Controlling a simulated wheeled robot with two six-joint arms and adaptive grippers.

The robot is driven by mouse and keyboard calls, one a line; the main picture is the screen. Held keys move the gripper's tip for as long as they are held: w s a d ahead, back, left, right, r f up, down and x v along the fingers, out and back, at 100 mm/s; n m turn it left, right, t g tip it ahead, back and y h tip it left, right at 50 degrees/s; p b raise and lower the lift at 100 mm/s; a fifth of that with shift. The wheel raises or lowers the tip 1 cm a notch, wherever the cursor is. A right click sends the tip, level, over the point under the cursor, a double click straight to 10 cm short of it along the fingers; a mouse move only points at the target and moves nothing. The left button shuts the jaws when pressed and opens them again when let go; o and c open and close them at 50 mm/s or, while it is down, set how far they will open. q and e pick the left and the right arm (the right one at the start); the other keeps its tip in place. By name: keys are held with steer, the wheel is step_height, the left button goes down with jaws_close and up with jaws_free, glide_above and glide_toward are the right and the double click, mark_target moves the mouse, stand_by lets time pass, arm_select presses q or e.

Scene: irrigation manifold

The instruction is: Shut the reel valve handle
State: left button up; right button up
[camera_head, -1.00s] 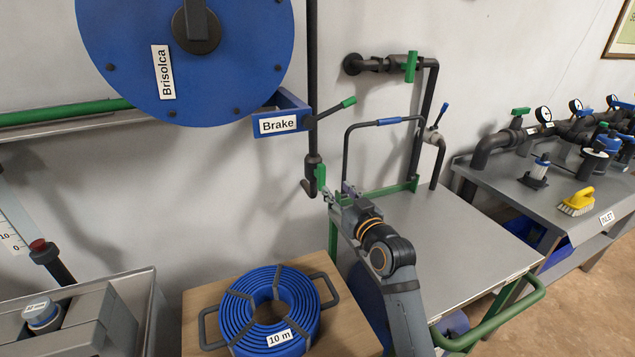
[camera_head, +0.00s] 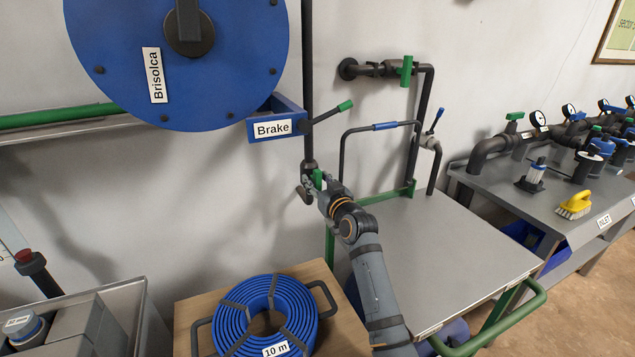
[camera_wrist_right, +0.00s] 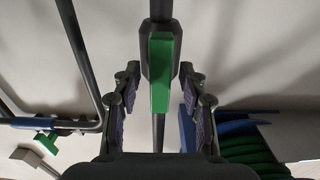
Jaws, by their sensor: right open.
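The reel valve's green handle (camera_head: 317,179) is on the dark vertical pipe below the reel, partly hidden by my gripper in the head view. In the right wrist view the green handle (camera_wrist_right: 160,76) is in the middle, lying in line with the pipe on a dark valve body (camera_wrist_right: 174,50). My right gripper (camera_head: 316,188) is at the valve, and its jaws are open. In the right wrist view its two fingers stand one on each side of the handle, with a visible gap on both sides. My left gripper is not in view.
The blue reel (camera_head: 228,75) and its brake lever (camera_head: 332,112) are above the valve. A coiled blue hose (camera_head: 242,325) lies on a wooden surface below. A grey-topped cart (camera_head: 450,250) with a tall handle bar (camera_head: 344,155) stands right of the valve.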

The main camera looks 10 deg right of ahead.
jaws_close()
